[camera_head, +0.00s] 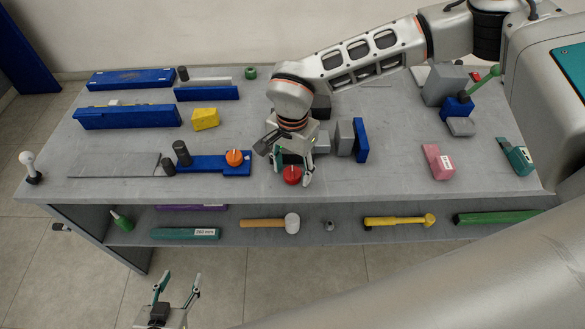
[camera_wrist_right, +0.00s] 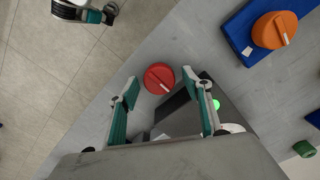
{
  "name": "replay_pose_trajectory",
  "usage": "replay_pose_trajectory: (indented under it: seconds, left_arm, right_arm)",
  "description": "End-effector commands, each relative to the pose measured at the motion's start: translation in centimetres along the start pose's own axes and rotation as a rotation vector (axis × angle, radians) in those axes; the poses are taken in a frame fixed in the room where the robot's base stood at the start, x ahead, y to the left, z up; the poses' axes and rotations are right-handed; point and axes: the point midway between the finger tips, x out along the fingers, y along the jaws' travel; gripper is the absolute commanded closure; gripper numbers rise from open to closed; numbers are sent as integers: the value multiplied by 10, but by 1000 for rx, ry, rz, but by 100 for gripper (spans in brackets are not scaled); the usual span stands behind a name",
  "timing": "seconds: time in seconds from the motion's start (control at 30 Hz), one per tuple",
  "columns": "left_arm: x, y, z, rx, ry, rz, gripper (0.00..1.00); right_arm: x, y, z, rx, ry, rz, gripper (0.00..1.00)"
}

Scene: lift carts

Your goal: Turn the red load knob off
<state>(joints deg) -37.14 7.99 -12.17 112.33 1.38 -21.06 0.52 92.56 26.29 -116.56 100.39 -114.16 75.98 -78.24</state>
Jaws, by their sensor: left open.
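The red load knob (camera_head: 292,175) sits near the front edge of the bench, below my right gripper (camera_head: 292,172). In the right wrist view the red knob (camera_wrist_right: 158,76) is round with a short white mark pointing to the lower right. My right gripper (camera_wrist_right: 167,89) is open, its teal-edged fingertips on either side of the knob with gaps; whether either touches it cannot be told. My left gripper (camera_head: 178,284) is open and empty, low in front of the bench. Part of it shows in the right wrist view (camera_wrist_right: 88,12).
An orange knob (camera_head: 234,157) on a blue plate (camera_head: 207,163) lies left of the red one. Grey and blue blocks (camera_head: 361,140) stand just right of my right gripper. A mallet (camera_head: 291,223) and other tools lie on the lower shelf (camera_head: 340,235).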

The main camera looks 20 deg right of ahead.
Motion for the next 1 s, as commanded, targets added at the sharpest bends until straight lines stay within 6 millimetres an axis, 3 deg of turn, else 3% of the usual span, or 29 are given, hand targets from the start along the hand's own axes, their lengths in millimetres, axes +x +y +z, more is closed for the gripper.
replay_pose_trajectory:
  seconds: [0.33, 0.8, 1.0]
  left_arm:
    - [0, 0, 0, 2, -1, 0, 51]
    - [0, 0, 0, 0, 1, 0, 51]
    - [0, 0, 0, 0, 1, 0, 51]
  right_arm:
    - [-10, 0, -1, 2, 1, -1, 51]
    - [-97, 0, -1, 2, 1, -1, 51]
    - [-116, 0, 0, 0, 0, 1, 51]
